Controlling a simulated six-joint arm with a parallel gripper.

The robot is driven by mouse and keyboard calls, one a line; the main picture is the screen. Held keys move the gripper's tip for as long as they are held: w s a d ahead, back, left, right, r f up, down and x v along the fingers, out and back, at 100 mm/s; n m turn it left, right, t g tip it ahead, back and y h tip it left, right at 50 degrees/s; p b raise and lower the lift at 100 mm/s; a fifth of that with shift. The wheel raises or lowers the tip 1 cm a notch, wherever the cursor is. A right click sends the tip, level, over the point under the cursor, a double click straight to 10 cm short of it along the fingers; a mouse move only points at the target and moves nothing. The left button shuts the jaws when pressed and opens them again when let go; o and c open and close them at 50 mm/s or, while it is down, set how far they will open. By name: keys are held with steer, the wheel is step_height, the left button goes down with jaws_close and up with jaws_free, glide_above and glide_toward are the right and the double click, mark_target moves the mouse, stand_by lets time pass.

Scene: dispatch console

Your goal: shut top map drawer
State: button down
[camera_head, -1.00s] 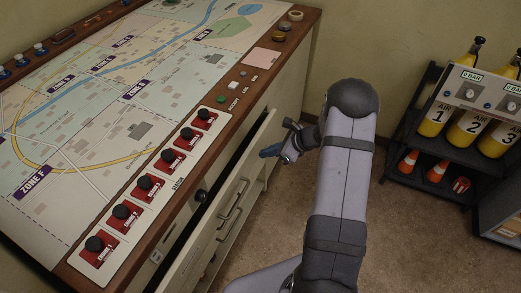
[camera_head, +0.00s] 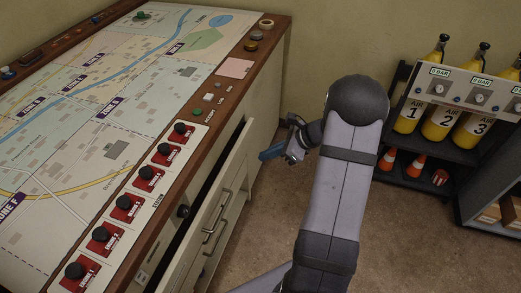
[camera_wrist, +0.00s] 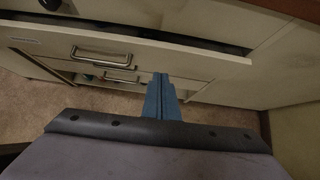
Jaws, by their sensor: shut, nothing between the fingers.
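The top map drawer (camera_head: 207,221) is pulled out from the console's front, with a dark gap between it and the console body. Its front with a metal bar handle also shows in the wrist view (camera_wrist: 200,62). My gripper (camera_head: 269,154) is shut and empty, with blue fingers. In the head view it is just right of the drawer's far end. In the wrist view the closed fingers (camera_wrist: 161,84) point at the drawer front, right of the handle (camera_wrist: 101,57). I cannot tell whether they touch it.
The map console (camera_head: 90,110) has a row of red switch plates with black knobs along its near edge. A second handle (camera_wrist: 121,77) shows below the top drawer. A black rack (camera_head: 430,150) with yellow air cylinders and cones stands at right. Brown floor lies between.

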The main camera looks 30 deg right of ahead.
steer(key=w+a+r+n+b, duration=0.3)
steer(key=a, duration=0.4)
steer(key=w+d+f+n+t+h, duration=0.1)
steer(key=w+d+f+n+h, duration=0.1)
steer(key=d+n+h, duration=0.3)
steer(key=d+n, duration=0.4)
steer(key=n, duration=0.7)
steer(key=shift+w+d+h+p, duration=0.2)
steer(key=shift+d+h+p, duration=0.1)
steer(key=shift+d+p, duration=0.1)
steer(key=p, duration=0.1)
glide_toward(243, 143)
step_height(243, 143, down, 4)
steer(key=w+d, duration=0.1)
steer(key=shift+w+a+f+p, duration=0.1)
steer(key=shift+w+a+p, duration=0.4)
steer(key=shift+w, duration=0.35)
